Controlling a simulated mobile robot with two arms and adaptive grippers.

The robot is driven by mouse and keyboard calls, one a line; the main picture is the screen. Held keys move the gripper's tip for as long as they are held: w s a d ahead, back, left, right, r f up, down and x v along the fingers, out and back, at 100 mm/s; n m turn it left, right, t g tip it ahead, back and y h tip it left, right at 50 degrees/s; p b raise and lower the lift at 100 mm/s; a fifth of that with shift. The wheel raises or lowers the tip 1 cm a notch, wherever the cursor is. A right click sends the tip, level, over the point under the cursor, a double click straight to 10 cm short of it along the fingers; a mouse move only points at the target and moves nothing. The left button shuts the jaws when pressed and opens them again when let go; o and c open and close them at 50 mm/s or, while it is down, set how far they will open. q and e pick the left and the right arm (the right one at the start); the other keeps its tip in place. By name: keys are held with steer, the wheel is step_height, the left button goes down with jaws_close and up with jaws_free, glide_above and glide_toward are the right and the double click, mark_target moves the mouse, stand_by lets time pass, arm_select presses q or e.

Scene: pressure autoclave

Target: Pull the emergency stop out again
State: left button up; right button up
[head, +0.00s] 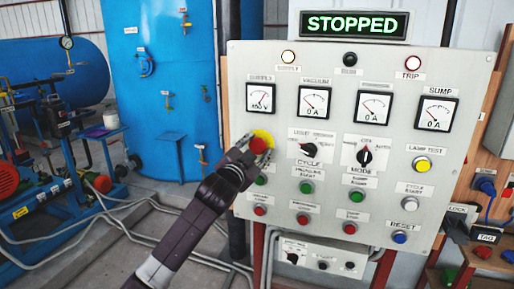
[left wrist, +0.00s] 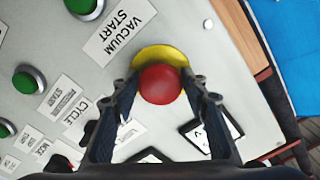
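The emergency stop is a red mushroom button (head: 259,145) on a yellow round plate (head: 264,135), at the left edge of the grey control panel. My left gripper (head: 258,146) reaches it from the lower left. In the left wrist view the red button (left wrist: 161,85) sits between the two fingertips of my left gripper (left wrist: 160,86), one at each side. The fingers are partly closed and appear to touch the button's sides. The yellow plate (left wrist: 160,55) shows behind it. Whether the button is pressed in or out cannot be told. My right gripper is not in view.
The control panel (head: 390,200) carries gauges, selector knobs and several push buttons. The green vacuum start button (left wrist: 84,5) is near the emergency stop. A display (head: 353,25) above reads STOPPED. Blue tanks (head: 160,80) and pumps stand at left; padlocks (head: 486,187) hang at right.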

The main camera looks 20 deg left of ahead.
arm_select(q)
jaws_close()
steer(key=shift+s+p, duration=0.2)
steer(key=shift+p, duration=0.15)
steer(key=shift+s+f, duration=0.1)
steer(key=shift+s, duration=0.2)
steer(key=shift+f, duration=0.1)
steer(key=shift+o, duration=0.8)
jaws_free()
steer(key=o, duration=0.4)
steer(key=shift+s+r, duration=0.15)
steer(key=shift+r, duration=0.05)
steer(key=shift+c, duration=0.2)
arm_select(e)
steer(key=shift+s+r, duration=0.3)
arm_select(q)
steer(key=s, duration=1.2)
steer(key=shift+a, duration=0.25)
